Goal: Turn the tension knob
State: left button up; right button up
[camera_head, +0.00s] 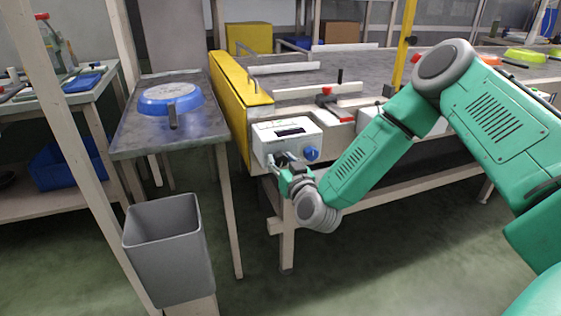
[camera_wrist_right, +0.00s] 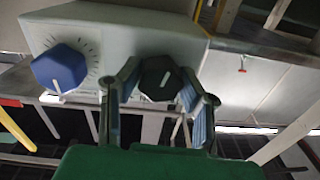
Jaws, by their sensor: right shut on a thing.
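A pale control box (camera_head: 290,140) is mounted on the front end of the conveyor bench. It has a blue knob (camera_head: 312,154) and a black knob, which shows in the right wrist view (camera_wrist_right: 158,78). My right gripper (camera_head: 285,163) is at the front of the box, left of the blue knob in the head view. In the right wrist view its fingers (camera_wrist_right: 156,92) are shut on the black knob, one on each side. In the head view my gripper hides the black knob. My left gripper is out of view.
A yellow guard (camera_head: 232,98) stands along the left end of the bench. A grey bin (camera_head: 166,252) stands on the front left. Floor between bin and bench is clear.

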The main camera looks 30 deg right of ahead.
jog(key=shift+d+f, duration=0.1)
jog(key=shift+m, duration=0.9)
jog(key=shift+c, duration=0.2)
jog(key=shift+s+f+m, duration=0.1)
jog(key=shift+f+m, duration=0.1)
jog(key=shift+m, duration=1.7)
jog(key=o, duration=1.2)
jog(key=shift+c, duration=0.2)
jog(key=shift+r, duration=0.1)
jog(key=shift+s, duration=0.15)
jog(key=v, duration=1.1)
jog(key=shift+s, duration=0.3)
